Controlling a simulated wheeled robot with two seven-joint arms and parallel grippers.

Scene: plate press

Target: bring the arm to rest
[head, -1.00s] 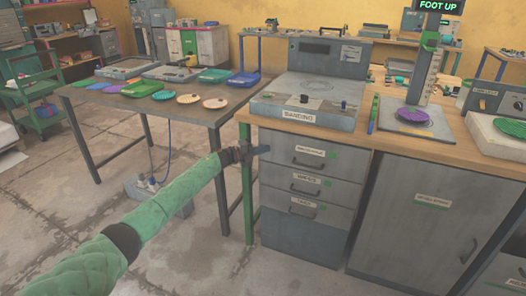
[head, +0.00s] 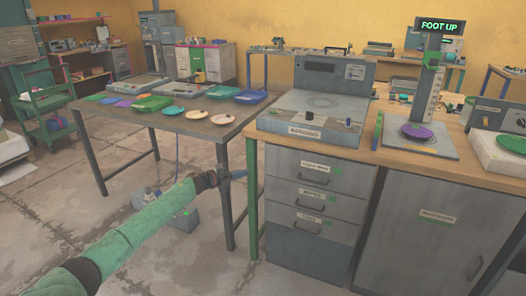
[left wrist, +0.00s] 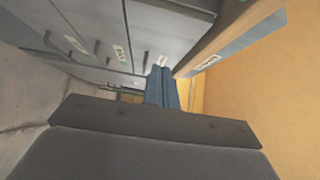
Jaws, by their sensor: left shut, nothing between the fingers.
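My left arm, in a green sleeve, comes in from the lower left of the head view. My left gripper (head: 232,175) is shut and empty, in front of the bench's left end and below the level of its top. In the left wrist view, the shut blue-grey fingers (left wrist: 161,88) point toward the drawer fronts and the wall, with nothing between them. My right gripper is not in view.
A bench (head: 378,151) with labelled drawers (head: 312,195) stands right of my gripper. On it are a grey sanding machine (head: 305,125) and a press with a purple plate (head: 417,131). A metal table (head: 205,127) holding several coloured plates stands at the left. Open floor lies below.

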